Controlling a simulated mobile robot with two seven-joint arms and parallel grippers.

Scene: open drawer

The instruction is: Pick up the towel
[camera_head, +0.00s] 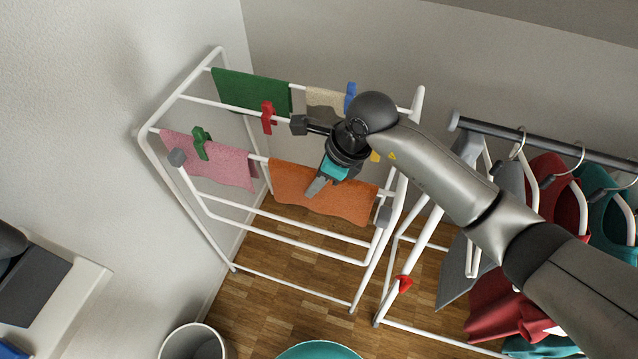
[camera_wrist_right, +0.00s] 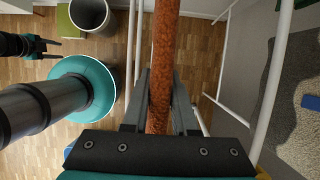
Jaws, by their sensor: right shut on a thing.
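An orange towel (camera_head: 325,193) hangs over a front bar of the white drying rack (camera_head: 290,238). My right gripper (camera_head: 316,188) reaches it from above and is shut on its upper part. In the right wrist view the orange towel (camera_wrist_right: 162,65) runs edge-on between the two fingers (camera_wrist_right: 160,105). Three other towels hang on the rack: a pink one (camera_head: 222,168), a green one (camera_head: 245,92) and a beige one (camera_head: 322,98), partly hidden by my arm. My left gripper (camera_wrist_right: 52,47) shows small at the left of the right wrist view, with its fingers apart.
Clothespins sit on the rack: green (camera_head: 200,143), red (camera_head: 267,118) and blue (camera_head: 350,96). A clothes rail (camera_head: 540,145) with hanging garments stands at the right. A white bin (camera_head: 193,343) stands on the wooden floor. Walls lie close behind and left.

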